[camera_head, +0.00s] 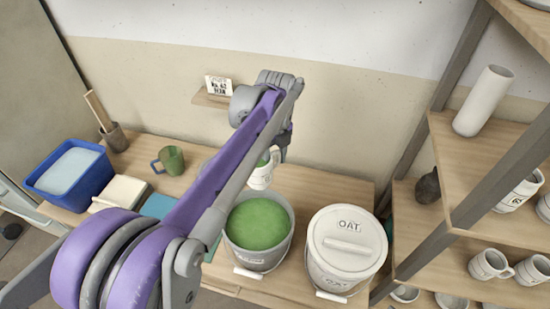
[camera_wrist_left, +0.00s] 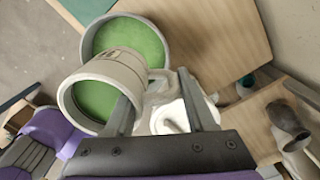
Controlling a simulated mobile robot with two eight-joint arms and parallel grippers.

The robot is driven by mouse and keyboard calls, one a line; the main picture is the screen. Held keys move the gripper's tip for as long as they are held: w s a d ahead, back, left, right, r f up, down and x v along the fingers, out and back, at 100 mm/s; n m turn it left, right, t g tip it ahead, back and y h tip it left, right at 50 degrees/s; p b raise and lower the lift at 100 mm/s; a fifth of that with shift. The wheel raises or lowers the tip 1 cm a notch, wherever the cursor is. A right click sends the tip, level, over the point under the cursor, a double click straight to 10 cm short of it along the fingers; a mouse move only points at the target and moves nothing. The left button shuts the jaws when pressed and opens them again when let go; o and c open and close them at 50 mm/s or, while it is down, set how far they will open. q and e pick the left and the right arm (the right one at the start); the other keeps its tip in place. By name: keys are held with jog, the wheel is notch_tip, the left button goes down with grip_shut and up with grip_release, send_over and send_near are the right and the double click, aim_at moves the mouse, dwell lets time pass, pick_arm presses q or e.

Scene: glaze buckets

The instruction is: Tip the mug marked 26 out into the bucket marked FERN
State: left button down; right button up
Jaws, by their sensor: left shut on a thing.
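My left gripper (camera_head: 281,152) is shut on the handle of a pale mug (camera_head: 261,176); the handle sits between the fingers (camera_wrist_left: 158,98) in the left wrist view. The mug (camera_wrist_left: 122,76) holds green glaze, and its dark marking is too small to read. It is above the table, at the back edge of an open grey bucket (camera_head: 257,262) of green glaze; I cannot tell how far it is tilted. The bucket (camera_wrist_left: 163,27) shows behind the mug in the wrist view. Its label is not readable. My right gripper is out of view.
A lidded white bucket marked OAT (camera_head: 345,262) stands right of the open one. A green mug (camera_head: 172,160), a blue tub (camera_head: 92,190) and a tool pot (camera_head: 116,138) stand left. Shelves (camera_head: 450,150) with pottery rise at right.

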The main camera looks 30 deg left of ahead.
aim_at(275, 165)
pick_arm(q)
jog(key=shift+f+b, duration=0.9)
jog(key=shift+f, duration=0.7)
jog(key=t, duration=0.1)
jog(key=r+t+y, duration=0.1)
jog(key=shift+w+a+r+t, duration=0.1)
jog(key=shift+w+r+t, duration=0.1)
jog(key=shift+w+t, duration=0.15)
jog(key=shift+w+f+t, duration=0.1)
jog(key=shift+f+t, duration=0.1)
jog(key=shift+t, duration=0.25)
jog(key=shift+a+r, duration=0.1)
